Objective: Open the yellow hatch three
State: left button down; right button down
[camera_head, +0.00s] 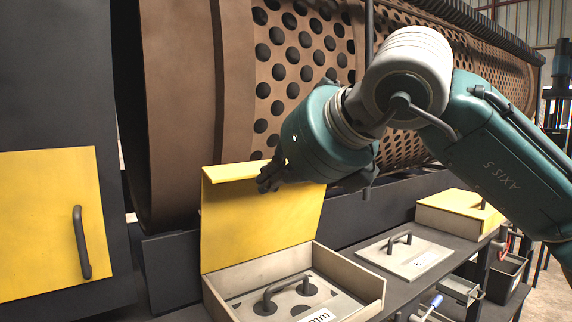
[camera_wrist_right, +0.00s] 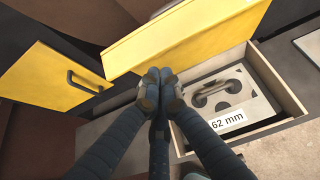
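A yellow hatch lid (camera_head: 255,225) stands raised, roughly upright, at the back of a pale open box (camera_head: 375,290) in the head view. Its top edge has a folded lip. The lid also shows in the right wrist view (camera_wrist_right: 200,35). My right gripper (camera_head: 268,180) is at the lid's upper edge, in front of its face. In the right wrist view, its dark fingers (camera_wrist_right: 158,82) are drawn together and overlap the lid's edge; whether they touch it is unclear. No hatch number is readable. My left gripper is out of view.
The open box holds a handled plate (camera_wrist_right: 225,90) labelled "62 mm". A yellow door (camera_head: 45,220) with a handle is at left. A closed yellow-topped box (camera_head: 460,203) and a loose handled plate (camera_head: 400,258) are at right. The perforated drum (camera_head: 305,50) is behind.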

aim_at(248, 167)
jog(key=shift+w+a+r, duration=0.1)
jog(key=shift+w+a, duration=0.2)
jog(key=shift+w, duration=0.1)
jog(key=w+a+r, duration=0.2)
jog(key=w, duration=0.1)
jog(key=shift+p, duration=0.3)
jog(key=shift+w+a, duration=0.15)
jog(key=shift+a, duration=0.05)
jog(key=shift+d, duration=0.15)
